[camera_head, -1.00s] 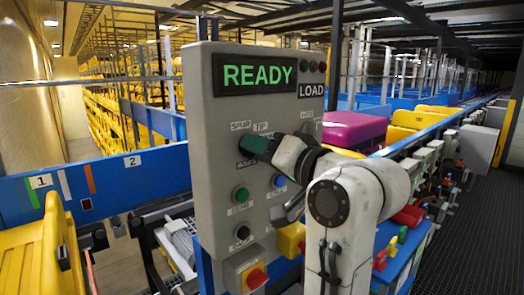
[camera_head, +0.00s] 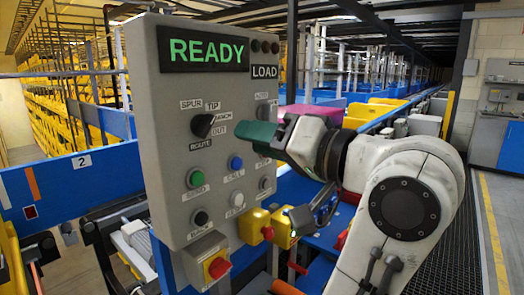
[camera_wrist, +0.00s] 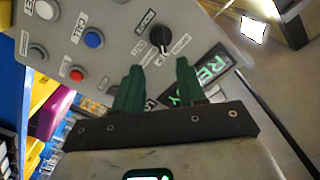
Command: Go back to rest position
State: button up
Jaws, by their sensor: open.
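My gripper (camera_head: 262,135) is at the right front of the grey control panel (camera_head: 160,85) in the head view. Its green fingers are apart and empty. The black selector knob (camera_head: 203,125) is left of the fingertips, with a visible gap between them. In the wrist view, the two green fingers (camera_wrist: 158,85) are spread with nothing between them. The knob (camera_wrist: 160,37) shows beyond the fingertips, clear of both. The panel's display reads READY in green, with a LOAD label beside it. My arm covers part of the panel's right side in the head view.
The panel carries a green button (camera_head: 195,179), a blue button (camera_head: 236,162) and a red stop button (camera_head: 218,267) on a yellow box. Yellow boxes stick out below my gripper. A blue conveyor edge (camera_head: 80,180) lies left. Dark floor grating and a yellow-lined walkway lie right.

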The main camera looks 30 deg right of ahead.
jog(key=shift+s, duration=0.15)
dwell(0.4)
jog(key=s+d+f+g+h, duration=0.1)
jog(key=f+g, duration=0.2)
jog(key=f, duration=0.8)
jog(key=s+d+f+n+g+h, duration=0.1)
jog(key=f+g+h, duration=0.1)
jog(key=f, duration=0.9)
jog(key=s+d+f+g+h, duration=0.1)
jog(key=s+f+g, duration=0.15)
jog(key=f, duration=0.85)
jog(key=s+d+f+n+g+h, duration=0.1)
jog(key=s+f+n+g, duration=0.2)
jog(key=s+f, duration=2)
jog(key=g, duration=0.5)
jog(key=shift+s+d+f+g+h, duration=0.15)
jog(key=shift+g+h, duration=0.2)
jog(key=shift+h, duration=0.05)
